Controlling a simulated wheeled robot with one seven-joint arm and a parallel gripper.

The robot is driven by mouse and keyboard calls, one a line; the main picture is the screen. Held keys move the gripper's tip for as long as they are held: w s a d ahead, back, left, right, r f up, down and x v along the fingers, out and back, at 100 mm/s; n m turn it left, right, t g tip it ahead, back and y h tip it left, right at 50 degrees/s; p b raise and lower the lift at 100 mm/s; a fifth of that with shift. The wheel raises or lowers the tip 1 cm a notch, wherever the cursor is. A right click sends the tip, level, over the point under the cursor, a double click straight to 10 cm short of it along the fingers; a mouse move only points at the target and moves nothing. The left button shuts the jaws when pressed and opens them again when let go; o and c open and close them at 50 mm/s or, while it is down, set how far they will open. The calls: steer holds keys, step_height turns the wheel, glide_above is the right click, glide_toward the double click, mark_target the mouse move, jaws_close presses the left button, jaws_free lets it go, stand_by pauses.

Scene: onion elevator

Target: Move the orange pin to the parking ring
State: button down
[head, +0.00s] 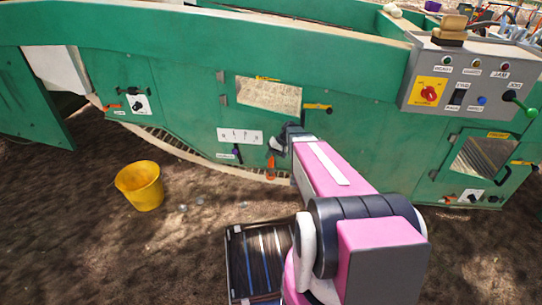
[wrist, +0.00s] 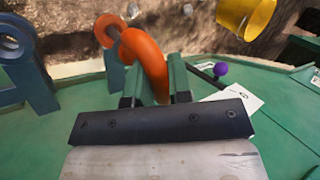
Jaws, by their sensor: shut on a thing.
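The orange pin (wrist: 150,62) has a thick curved handle, which stands between the two fingers of my gripper (wrist: 153,88) in the wrist view. My gripper is shut on it. A second orange ring-shaped part (wrist: 106,28) shows just behind, with a grey rod at it; I cannot tell whether the pin is clear of it. A blue-grey ring on a bracket (wrist: 12,46), perhaps the parking ring, is at the far left. In the head view my gripper (head: 283,142) is at the green panel, with orange (head: 271,168) showing just below it.
The green machine wall (head: 190,110) runs across the view. A purple knob (wrist: 221,69) and a white label (head: 240,136) are close to my gripper. A yellow bucket (head: 140,186) stands on the ground. A control box (head: 470,78) is at right.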

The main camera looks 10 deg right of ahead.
steer(key=shift+f, duration=2.3)
steer(key=c, duration=1)
jaws_free()
steer(key=shift+o, duration=0.2)
